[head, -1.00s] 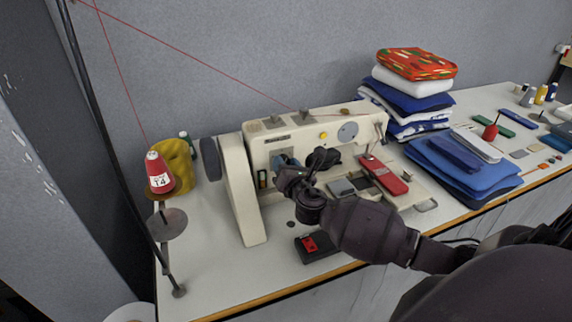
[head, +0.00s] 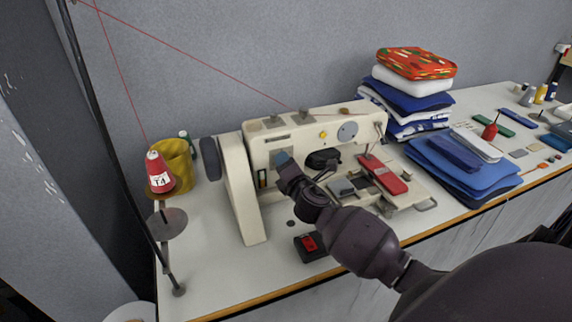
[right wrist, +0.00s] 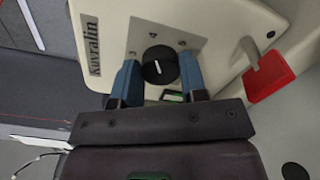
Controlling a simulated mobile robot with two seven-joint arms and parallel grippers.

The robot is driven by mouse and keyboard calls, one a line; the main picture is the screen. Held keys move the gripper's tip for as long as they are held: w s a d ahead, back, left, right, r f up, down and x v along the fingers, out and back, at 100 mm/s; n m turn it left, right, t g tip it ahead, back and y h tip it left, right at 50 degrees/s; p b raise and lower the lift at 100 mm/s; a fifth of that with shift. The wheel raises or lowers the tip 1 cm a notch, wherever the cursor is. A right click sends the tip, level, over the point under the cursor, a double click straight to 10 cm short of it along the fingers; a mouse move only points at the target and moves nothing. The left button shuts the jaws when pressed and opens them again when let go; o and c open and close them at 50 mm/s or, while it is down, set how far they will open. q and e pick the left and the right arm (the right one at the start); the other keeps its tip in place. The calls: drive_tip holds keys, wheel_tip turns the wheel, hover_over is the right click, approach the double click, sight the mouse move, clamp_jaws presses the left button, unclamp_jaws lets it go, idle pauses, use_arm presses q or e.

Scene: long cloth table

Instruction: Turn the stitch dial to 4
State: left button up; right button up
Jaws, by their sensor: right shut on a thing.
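The cream sewing machine (head: 240,190) stands on the table, and its front panel faces me. In the right wrist view the stitch dial (right wrist: 160,60) is a round black knob with a short white mark, set in a grey plate (right wrist: 146,35). My right gripper (head: 282,157) is at the machine's panel. In the wrist view its blue fingers (right wrist: 159,70) are shut on the dial, one on each side. The head view hides the dial behind the gripper. My left gripper is not in view.
A red thread cone (head: 160,175) on its stand and a yellow container (head: 178,158) are left of the machine. A black box with a red switch (head: 309,243) sits in front. Folded cloths (head: 460,165) lie to the right.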

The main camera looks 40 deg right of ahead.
idle(0.4)
drive_tip(key=o, duration=0.9)
drive_tip(key=shift+s, duration=0.15)
drive_tip(key=v, duration=1)
drive_tip(key=shift+s, duration=0.3)
